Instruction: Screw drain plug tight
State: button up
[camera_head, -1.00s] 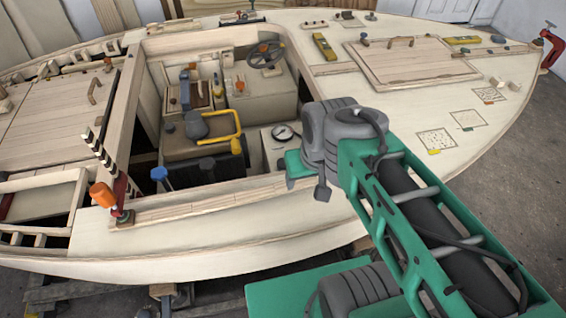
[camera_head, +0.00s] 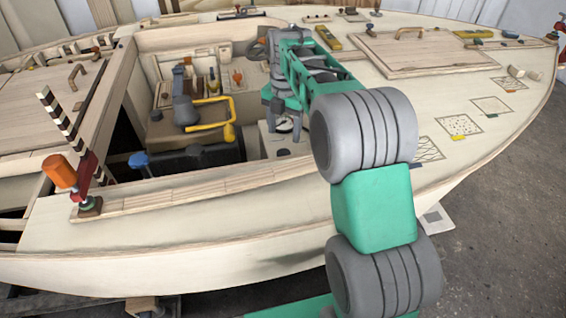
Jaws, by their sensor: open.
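I cannot make out the drain plug; the cockpit floor of the boat is partly hidden by the coaming and my arm. My arm reaches over the near side deck into the cockpit. My gripper (camera_head: 283,116) is at the end of the arm, pointing down at the right side of the cockpit, close to the round gauge (camera_head: 284,124). Its jaws are open, small and partly hidden in this view. I see nothing held in it.
A yellow bent handle (camera_head: 212,113) and a blue-topped lever (camera_head: 139,161) stand in the cockpit. An orange-handled clamp (camera_head: 62,174) with a striped bar stands on the near left coaming. A hatch with a handle (camera_head: 409,33) lies on the foredeck. The near side deck is mostly clear.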

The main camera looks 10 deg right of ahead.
aim_at(284, 153)
jog(key=shift+w+f+n, duration=0.3)
jog(key=shift+f+n, duration=0.1)
jog(key=shift+f, duration=0.1)
notch_tip(284, 153, down, 7)
jog(key=shift+f+b, duration=0.15)
jog(key=shift+b, duration=0.55)
grip_shut()
